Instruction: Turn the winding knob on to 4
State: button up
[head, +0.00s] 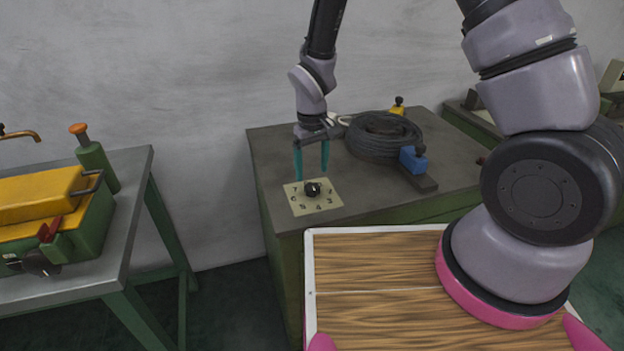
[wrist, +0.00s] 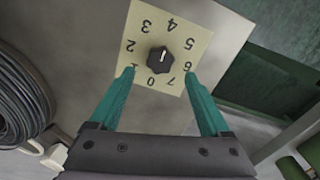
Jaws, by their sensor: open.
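The winding knob (head: 313,189) is small, black and round. It sits on a cream dial plate (head: 298,207) numbered 0 to 7, on a grey-topped bench. My gripper (head: 311,175) has two teal fingers pointing down, spread apart and empty, just above the knob. In the wrist view the knob (wrist: 161,61) lies between and slightly beyond the fingertips (wrist: 159,74), apart from both. A white line on the knob points to the plate's 3-4 side, roughly at the 4; the exact setting is hard to tell.
A coiled black cable (head: 378,135) lies behind the dial, with a blue block (head: 413,160) to its right. A wood-topped tray (head: 370,290) is in front of the bench. A green and yellow machine (head: 55,215) stands on the left table, with a gap between.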

notch_tip(320, 180, up, 6)
dwell(0.5)
notch_tip(320, 180, up, 10)
jog(key=m+t+y, duration=0.1)
jog(key=m, duration=0.1)
send_over(312, 186)
jog(key=w+d, duration=0.2)
jog(key=d, duration=0.4)
jog(key=s+d+r+m+t, duration=0.25)
jog(key=d+r, duration=0.35)
jog(key=r, duration=0.4)
jog(key=s+d+r+m+t+y, duration=0.1)
jog(key=s+d+r+m+t, duration=0.2)
jog(key=s+d+r+m, duration=0.3)
jog(key=s+d+r, duration=0.4)
jog(key=s+r, duration=0.2)
jog(key=shift+d+t, duration=0.35)
